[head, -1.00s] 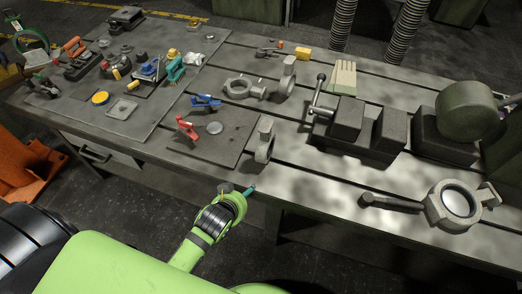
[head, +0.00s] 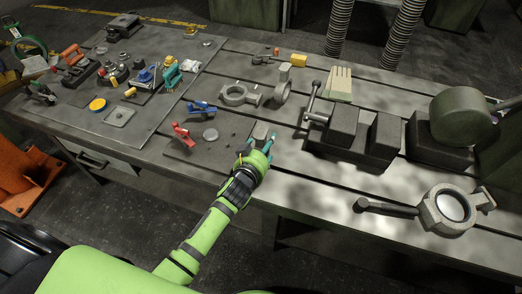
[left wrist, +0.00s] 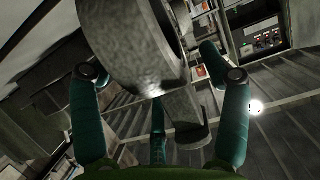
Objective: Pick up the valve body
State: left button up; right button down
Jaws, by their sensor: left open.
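A grey cast valve body (head: 260,131) stands near the front edge of the table, mostly hidden behind my left gripper in the head view. In the left wrist view it is large and close (left wrist: 140,50), with a thick rounded ring and a stub below. My left gripper (head: 262,143) is open at the casting, its teal fingers spread. In the left wrist view the fingers (left wrist: 160,105) stand on both sides of the casting, and a third shows behind the middle. I cannot tell whether any finger touches it. My right gripper is not in view.
More grey ring castings (head: 238,97) lie behind on the table. A red clamp (head: 183,134) and a blue clamp (head: 201,107) lie to the left. A vise (head: 352,130) stands to the right, with a round-glassed casting (head: 452,207) at front right. The front right table top is partly clear.

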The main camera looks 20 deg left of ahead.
pick_arm(q)
jog(key=shift+w+f, duration=0.1)
jog(key=shift+w, duration=0.15)
grip_shut()
jog(key=shift+w+d+r, duration=0.1)
jog(key=shift+r, duration=0.35)
jog(key=shift+w+f, duration=0.1)
